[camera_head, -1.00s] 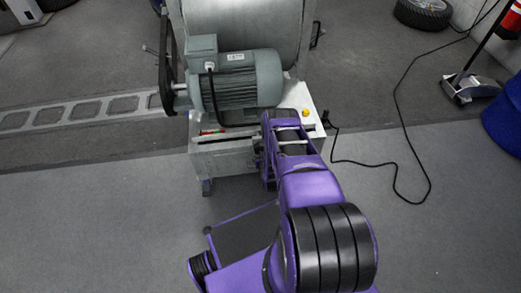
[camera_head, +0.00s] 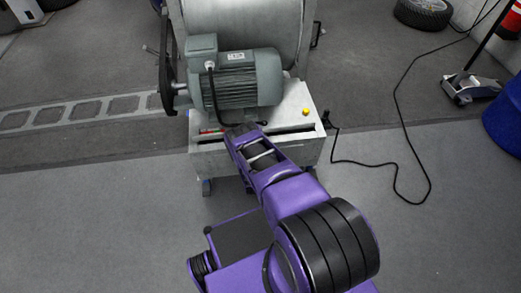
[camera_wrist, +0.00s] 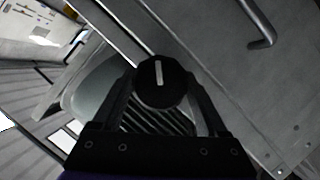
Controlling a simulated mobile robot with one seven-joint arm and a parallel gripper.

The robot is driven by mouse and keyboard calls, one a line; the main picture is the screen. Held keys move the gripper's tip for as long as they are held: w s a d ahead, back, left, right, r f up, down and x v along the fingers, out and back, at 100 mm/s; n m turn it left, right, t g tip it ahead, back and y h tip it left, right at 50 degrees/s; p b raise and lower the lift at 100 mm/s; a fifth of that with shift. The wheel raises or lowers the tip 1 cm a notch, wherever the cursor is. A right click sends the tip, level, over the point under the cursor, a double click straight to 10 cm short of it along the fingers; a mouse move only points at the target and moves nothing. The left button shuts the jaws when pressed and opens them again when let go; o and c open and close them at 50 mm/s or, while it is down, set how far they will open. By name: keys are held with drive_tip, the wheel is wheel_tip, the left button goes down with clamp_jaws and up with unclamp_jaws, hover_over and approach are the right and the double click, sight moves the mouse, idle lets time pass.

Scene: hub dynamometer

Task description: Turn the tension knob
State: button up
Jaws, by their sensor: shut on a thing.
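The tension knob (camera_wrist: 160,92) is a round black knob with a white pointer line, seen face-on in the wrist view. Its line points almost straight up in that picture. My gripper (camera_wrist: 162,78) has one dark finger on each side of the knob and is shut on it. In the head view my gripper (camera_head: 240,131) is at the front of the dynamometer's grey metal frame (camera_head: 210,160), just below the motor. The knob is hidden by my arm in that view.
The grey-green motor (camera_head: 235,82) stands on the frame in front of the large drum (camera_head: 243,18). A yellow button (camera_head: 306,112) sits on the frame's right side. A black cable (camera_head: 395,130) lies on the floor to the right. A bent metal handle (camera_wrist: 262,28) shows in the wrist view.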

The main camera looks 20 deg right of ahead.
drive_tip(key=shift+w+n, duration=0.1)
drive_tip(key=shift+n, duration=0.2)
idle(0.4)
drive_tip(key=o, duration=1.3)
